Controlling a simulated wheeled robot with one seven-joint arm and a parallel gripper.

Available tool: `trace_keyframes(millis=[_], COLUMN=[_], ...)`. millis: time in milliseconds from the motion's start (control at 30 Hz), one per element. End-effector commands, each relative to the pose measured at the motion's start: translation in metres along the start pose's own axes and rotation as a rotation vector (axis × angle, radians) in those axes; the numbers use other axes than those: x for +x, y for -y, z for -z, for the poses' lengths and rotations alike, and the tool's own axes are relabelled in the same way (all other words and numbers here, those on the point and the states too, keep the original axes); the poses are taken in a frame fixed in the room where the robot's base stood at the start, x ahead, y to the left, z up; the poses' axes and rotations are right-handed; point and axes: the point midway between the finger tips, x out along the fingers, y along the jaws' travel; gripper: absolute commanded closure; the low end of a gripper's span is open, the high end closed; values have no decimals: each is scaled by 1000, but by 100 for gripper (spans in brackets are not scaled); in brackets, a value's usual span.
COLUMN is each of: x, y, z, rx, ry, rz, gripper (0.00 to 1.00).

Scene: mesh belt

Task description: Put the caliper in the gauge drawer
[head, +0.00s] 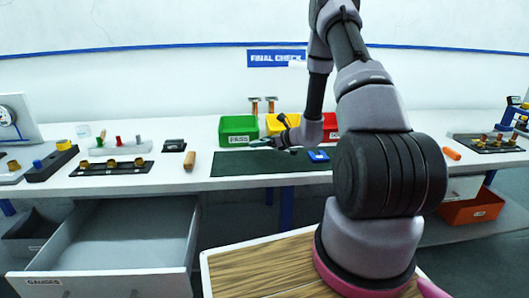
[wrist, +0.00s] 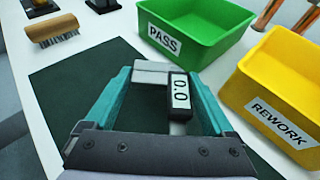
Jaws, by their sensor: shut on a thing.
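My gripper (head: 268,143) is over the dark green mat on the bench, just in front of the green bin. In the wrist view, my gripper (wrist: 158,78) has its teal fingers on either side of the caliper (wrist: 180,93), shut on it. The caliper has a grey metal body and a dark display box reading 0.0; its lower part is partly hidden by the gripper. I cannot make it out clearly in the head view. The gauge drawer (head: 110,284), labelled GAUGES, is pulled open below the bench at the left and looks empty.
The green PASS bin (head: 239,142), yellow REWORK bin (wrist: 275,100) and a red bin (head: 330,120) stand behind the mat (head: 230,170). A brush (head: 190,160) and a dark gauge rack (head: 112,167) lie to the left. A blue item (head: 318,155) is on the mat's right.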

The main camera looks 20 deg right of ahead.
Motion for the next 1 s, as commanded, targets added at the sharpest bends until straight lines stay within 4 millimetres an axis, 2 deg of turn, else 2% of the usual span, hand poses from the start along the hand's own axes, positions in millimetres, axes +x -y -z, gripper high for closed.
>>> trace_keyframes(millis=[300, 667, 700, 733, 1000], x=[15, 16, 17, 16, 16], y=[0, 0, 0, 0, 0], z=[37, 40, 40, 40, 38], rx=[1, -1, -1, -1, -1], ry=[0, 1, 1, 1, 1], rz=[1, 1, 1, 1, 1], gripper=[85, 85, 4, 0, 0])
